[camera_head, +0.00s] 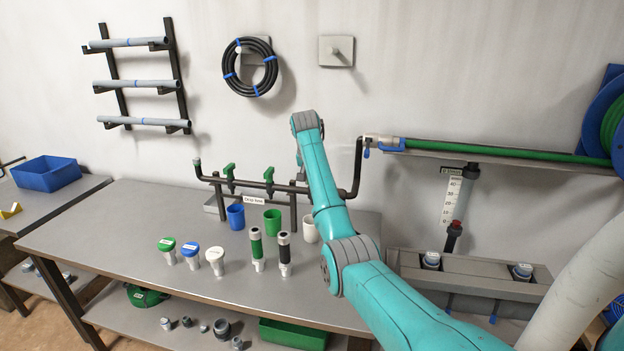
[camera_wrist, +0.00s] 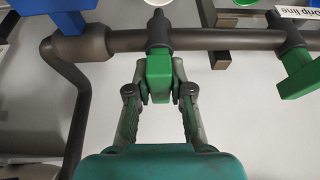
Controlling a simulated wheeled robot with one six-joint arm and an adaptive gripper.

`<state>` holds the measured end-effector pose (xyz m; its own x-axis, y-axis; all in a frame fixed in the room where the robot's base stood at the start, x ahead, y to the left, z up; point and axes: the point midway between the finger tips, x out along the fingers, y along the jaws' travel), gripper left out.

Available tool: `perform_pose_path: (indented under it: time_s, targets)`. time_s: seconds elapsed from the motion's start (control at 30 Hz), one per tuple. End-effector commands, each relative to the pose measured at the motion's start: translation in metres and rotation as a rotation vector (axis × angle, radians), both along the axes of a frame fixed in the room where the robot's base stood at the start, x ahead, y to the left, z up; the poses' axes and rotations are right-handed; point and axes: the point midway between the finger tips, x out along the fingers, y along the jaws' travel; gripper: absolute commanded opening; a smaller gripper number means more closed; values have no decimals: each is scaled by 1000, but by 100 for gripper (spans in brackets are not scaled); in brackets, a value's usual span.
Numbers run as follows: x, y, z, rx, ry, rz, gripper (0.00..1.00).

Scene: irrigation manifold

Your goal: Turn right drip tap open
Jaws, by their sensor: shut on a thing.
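In the wrist view my gripper (camera_wrist: 159,88) is shut on the green handle of a drip tap (camera_wrist: 159,68), with one finger on each side. This tap sits on the dark manifold pipe (camera_wrist: 215,40), close to the pipe's elbow end. A second green tap (camera_wrist: 300,72) is to the right in that view, apart from my fingers. In the head view two green taps (camera_head: 229,173) and (camera_head: 268,176) show on the manifold.
Below the manifold, blue (camera_head: 236,216), green (camera_head: 272,220) and white (camera_head: 311,230) cups stand on the grey bench (camera_head: 140,220). A label (camera_head: 254,199) hangs by the pipe.

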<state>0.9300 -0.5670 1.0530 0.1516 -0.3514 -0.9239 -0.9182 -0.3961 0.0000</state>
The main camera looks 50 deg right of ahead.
Motion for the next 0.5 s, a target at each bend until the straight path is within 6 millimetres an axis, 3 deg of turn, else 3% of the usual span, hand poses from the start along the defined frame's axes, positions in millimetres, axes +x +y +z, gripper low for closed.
perform_pose_path:
  time_s: [0.5]
  targets:
    - [-1, -1, 0, -1, -1, 329, 0]
